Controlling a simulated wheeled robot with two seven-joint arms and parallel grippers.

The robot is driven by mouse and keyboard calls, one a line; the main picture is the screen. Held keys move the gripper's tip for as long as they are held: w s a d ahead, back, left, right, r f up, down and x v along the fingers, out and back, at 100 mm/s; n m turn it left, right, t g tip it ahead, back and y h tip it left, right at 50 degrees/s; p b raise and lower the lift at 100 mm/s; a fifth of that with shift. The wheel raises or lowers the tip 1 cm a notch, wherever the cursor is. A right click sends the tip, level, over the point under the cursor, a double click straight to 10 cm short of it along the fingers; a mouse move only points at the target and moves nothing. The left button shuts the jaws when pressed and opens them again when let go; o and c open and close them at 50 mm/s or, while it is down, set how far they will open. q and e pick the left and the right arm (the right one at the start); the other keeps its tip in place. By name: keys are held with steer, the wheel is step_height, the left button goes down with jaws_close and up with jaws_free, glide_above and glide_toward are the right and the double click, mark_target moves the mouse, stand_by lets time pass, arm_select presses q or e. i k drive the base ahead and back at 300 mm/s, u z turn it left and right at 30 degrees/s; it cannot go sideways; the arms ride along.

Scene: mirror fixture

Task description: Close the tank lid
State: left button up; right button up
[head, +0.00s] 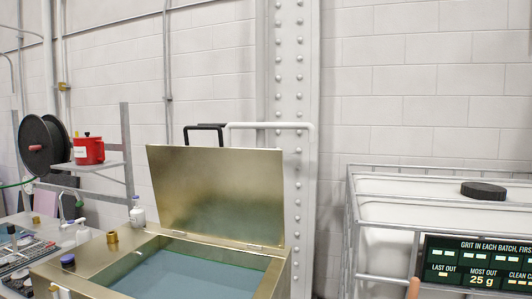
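The tank (128,267) is a brass-coloured metal box at the lower middle of the head view, with a blue-grey surface inside its opening. Its lid (215,195) stands raised and tilted back, hinged along the rear edge of the opening. The opening is uncovered. Neither of my grippers shows in the head view.
A bench with bottles and small tools (45,245) is at the left, below a red pot (88,150) on a shelf. A caged white container (425,215) with a dark display (475,265) stands at the right. A riveted column (299,90) rises behind the tank.

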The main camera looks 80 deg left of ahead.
mark_target(234, 194)
steer(key=u, duration=2.75)
